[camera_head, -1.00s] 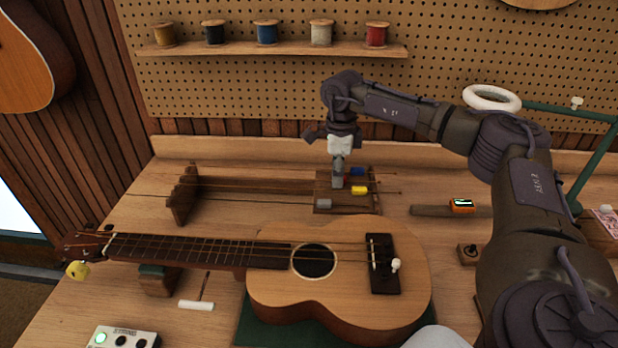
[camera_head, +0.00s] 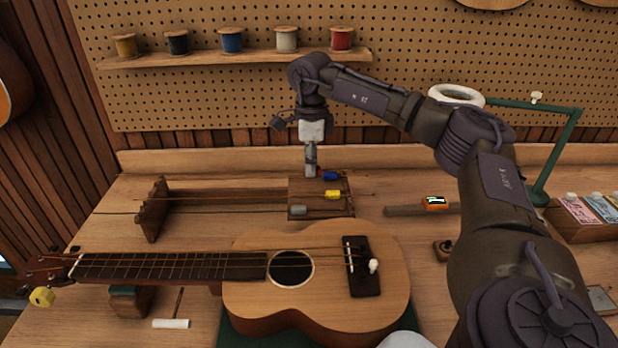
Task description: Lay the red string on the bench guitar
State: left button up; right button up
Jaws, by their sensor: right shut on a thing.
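My right gripper (camera_head: 311,172) points down over the back of the string rack's wooden end block (camera_head: 320,214). It is shut on the small red tab (camera_head: 319,173) of the red string, mostly hidden by the fingers. The red string's own line is too thin to make out clearly. The bench guitar (camera_head: 335,300) lies face up in front of the rack, its neck pointing left and its dark bridge (camera_head: 362,284) on the right. Thin strings run along its neck. My left gripper is not in view.
Blue (camera_head: 330,176), yellow (camera_head: 333,195) and grey (camera_head: 300,210) tabs sit on the end block. The rack's notched wooden stand (camera_head: 151,212) is at left. An orange-ended tool (camera_head: 436,203) and a green lamp stand (camera_head: 560,150) are at right. A spool shelf (camera_head: 240,58) hangs behind.

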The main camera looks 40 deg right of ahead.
jog(key=s+d+r+p, duration=0.2)
jog(key=s+r, duration=0.9)
jog(key=shift+s+r+p, duration=0.15)
jog(key=shift+r+p, duration=0.1)
jog(key=shift+p, duration=0.1)
jog(key=shift+d, duration=0.1)
